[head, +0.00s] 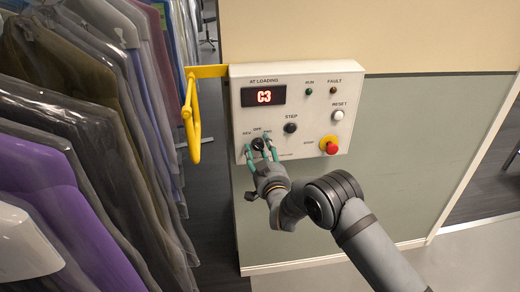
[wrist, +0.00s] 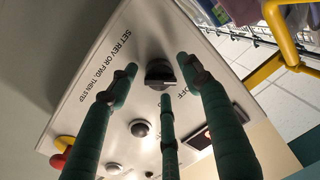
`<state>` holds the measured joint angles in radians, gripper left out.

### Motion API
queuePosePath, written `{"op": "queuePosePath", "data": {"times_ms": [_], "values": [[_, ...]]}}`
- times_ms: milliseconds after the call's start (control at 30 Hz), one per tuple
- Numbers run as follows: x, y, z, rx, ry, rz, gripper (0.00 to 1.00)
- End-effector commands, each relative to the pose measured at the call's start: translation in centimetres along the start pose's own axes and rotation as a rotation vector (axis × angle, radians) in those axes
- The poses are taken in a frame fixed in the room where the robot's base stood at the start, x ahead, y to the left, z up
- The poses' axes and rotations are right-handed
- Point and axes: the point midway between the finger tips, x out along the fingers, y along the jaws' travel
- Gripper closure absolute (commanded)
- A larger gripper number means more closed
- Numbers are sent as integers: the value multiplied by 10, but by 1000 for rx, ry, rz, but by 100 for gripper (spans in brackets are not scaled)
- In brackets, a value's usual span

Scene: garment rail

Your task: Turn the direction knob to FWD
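The direction knob (head: 258,144) is a small black knob at the lower left of the white control panel (head: 310,75), with REV, OFF and FWD labels around it. In the wrist view the knob (wrist: 160,72) shows a raised grip bar; I cannot tell surely which label it points to. My gripper (head: 257,150) is at the knob, its green fingers on either side of it in the head view. In the wrist view the fingers of my gripper (wrist: 157,66) are spread around the knob, with gaps visible between the tips and the knob.
The panel also bears a red display (head: 264,95) reading C3, a STEP button (head: 290,127), a white RESET button (head: 337,115) and a red stop button (head: 331,147). A yellow handle (head: 193,115) juts out left of the panel. Bagged garments (head: 85,130) hang at the left.

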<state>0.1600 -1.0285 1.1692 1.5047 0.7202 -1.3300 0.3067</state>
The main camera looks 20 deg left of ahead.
Motion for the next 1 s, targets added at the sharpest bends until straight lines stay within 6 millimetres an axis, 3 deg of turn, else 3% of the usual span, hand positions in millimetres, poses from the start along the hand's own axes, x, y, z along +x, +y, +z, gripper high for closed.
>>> {"op": "queuePosePath", "data": {"times_ms": [700, 1000], "values": [[0, 0, -1, 0, 1, 0, 95], [0, 0, 4, 40, 6, 0, 95]]}}
